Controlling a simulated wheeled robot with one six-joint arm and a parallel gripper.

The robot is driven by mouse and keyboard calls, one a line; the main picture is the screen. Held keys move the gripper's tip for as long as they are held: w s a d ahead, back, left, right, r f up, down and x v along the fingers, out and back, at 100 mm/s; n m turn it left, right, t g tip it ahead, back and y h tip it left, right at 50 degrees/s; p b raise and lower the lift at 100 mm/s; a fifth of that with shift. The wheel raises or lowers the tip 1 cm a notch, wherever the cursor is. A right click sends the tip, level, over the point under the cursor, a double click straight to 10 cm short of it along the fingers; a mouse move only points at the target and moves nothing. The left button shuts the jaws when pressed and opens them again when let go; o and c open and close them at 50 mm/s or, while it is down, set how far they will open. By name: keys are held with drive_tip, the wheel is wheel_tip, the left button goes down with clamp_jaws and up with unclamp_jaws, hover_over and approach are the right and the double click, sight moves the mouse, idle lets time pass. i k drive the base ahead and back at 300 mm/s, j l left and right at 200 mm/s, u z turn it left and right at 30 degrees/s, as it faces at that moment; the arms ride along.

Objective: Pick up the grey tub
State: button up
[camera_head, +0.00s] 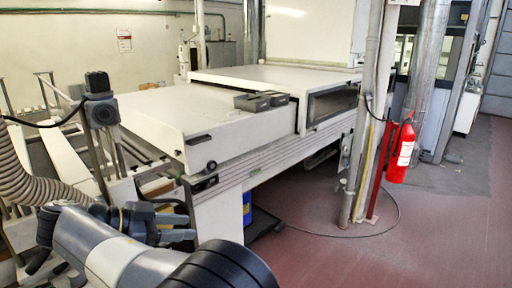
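No object shows clearly as a grey tub. Low dark grey box shapes (258,101) sit side by side on the white top of the long machine (160,112); I cannot tell whether one of them is a tub. My arm reaches in from the bottom left. Dark finger-like parts near its end, which look like my gripper (165,222), show in front of the machine's near end, well apart from the grey boxes. I cannot tell whether they are open or shut, and nothing is seen held.
A red fire extinguisher (401,150) hangs by the posts at the right. A cable (345,234) loops over the red floor (420,245), which is otherwise open at the right. A ribbed hose (18,180) and a roller frame stand at the left.

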sight(254, 103)
drive_tip(key=i+z, duration=0.2)
drive_tip(key=i, duration=0.3)
drive_tip(key=i+z, duration=0.15)
drive_tip(key=i, duration=0.4)
drive_tip(key=i+j+z, duration=0.2)
drive_tip(key=i, duration=0.3)
drive_tip(key=i+j+z, duration=0.15)
drive_tip(key=i, duration=0.4)
drive_tip(key=i+l+u, duration=0.15)
drive_tip(key=i, duration=0.4)
drive_tip(key=i+l+u, duration=0.15)
drive_tip(key=i, duration=0.4)
drive_tip(key=i+l+u, duration=0.15)
drive_tip(key=i, duration=0.4)
drive_tip(key=i+j+u, duration=0.2)
drive_tip(key=i+u, duration=0.25)
drive_tip(key=i, duration=0.15)
drive_tip(key=i+u, duration=0.45)
drive_tip(key=i, duration=0.1)
